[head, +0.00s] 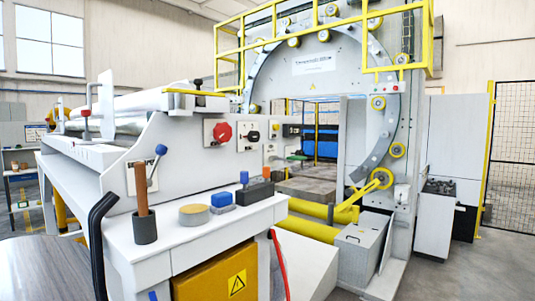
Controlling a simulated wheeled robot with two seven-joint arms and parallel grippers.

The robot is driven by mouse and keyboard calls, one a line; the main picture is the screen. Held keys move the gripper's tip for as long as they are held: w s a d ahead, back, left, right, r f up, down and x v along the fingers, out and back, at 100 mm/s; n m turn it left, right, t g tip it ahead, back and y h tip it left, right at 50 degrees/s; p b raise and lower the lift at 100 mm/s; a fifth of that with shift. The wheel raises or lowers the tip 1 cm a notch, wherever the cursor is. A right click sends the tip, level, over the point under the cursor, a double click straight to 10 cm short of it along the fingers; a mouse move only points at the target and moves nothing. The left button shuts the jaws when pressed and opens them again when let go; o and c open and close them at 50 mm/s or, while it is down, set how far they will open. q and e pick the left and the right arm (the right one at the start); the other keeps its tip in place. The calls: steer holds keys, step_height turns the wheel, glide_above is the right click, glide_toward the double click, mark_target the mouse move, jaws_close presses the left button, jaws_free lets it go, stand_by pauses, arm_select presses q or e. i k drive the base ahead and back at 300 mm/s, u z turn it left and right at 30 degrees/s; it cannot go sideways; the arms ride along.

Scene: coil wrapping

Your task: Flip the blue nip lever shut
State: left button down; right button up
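A lever with a blue ball knob (161,150) is on the grey side panel of the machine, left of centre in the head view. Its thin rod tilts up and slightly right from a pivot on the panel. A third blue tip (152,296) shows at the bottom edge, mostly cut off. No label tells which one is the nip lever. Neither of my grippers is in view.
The white ledge (200,238) holds a wooden-handled tool in a dark cup (144,228), a yellow-topped round tin (194,214) and a blue block (221,199). A black curved tube (98,235) rises at the ledge's left. The large ring wrapper (375,150) stands behind.

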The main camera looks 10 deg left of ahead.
mark_target(162, 149)
steer(key=z, duration=1.25)
steer(key=i, duration=3)
steer(key=u, duration=3.5)
